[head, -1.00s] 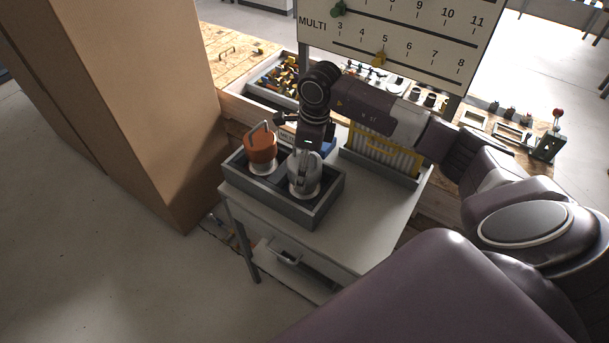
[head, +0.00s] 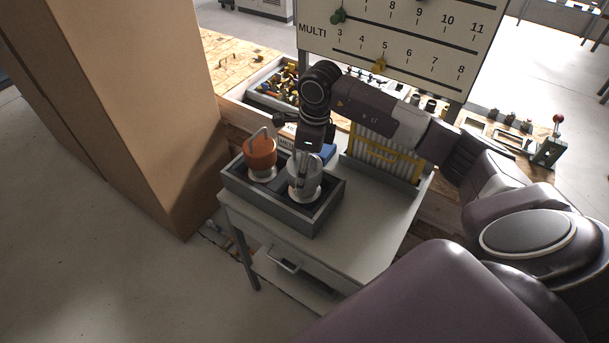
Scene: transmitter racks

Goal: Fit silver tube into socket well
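A silver tube (head: 305,186) with a pale round base stands upright in the right part of a dark grey two-bay tray (head: 317,222) on a cart. My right arm comes in from the right, and its gripper (head: 303,160) points down at the top of the silver tube. The fingers overlap the tube's top and handle, so their grip cannot be made out. A copper-coloured tube (head: 260,152) with a looped handle stands in the tray's left bay. My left gripper is out of view. I cannot identify a socket well.
The cart top (head: 362,225) is clear right of the tray. A yellow-framed rack (head: 383,160) stands behind it. A numbered board (head: 405,45) rises behind my arm. A tall brown cabinet (head: 125,110) stands at the left. A bench (head: 235,60) with small parts lies behind.

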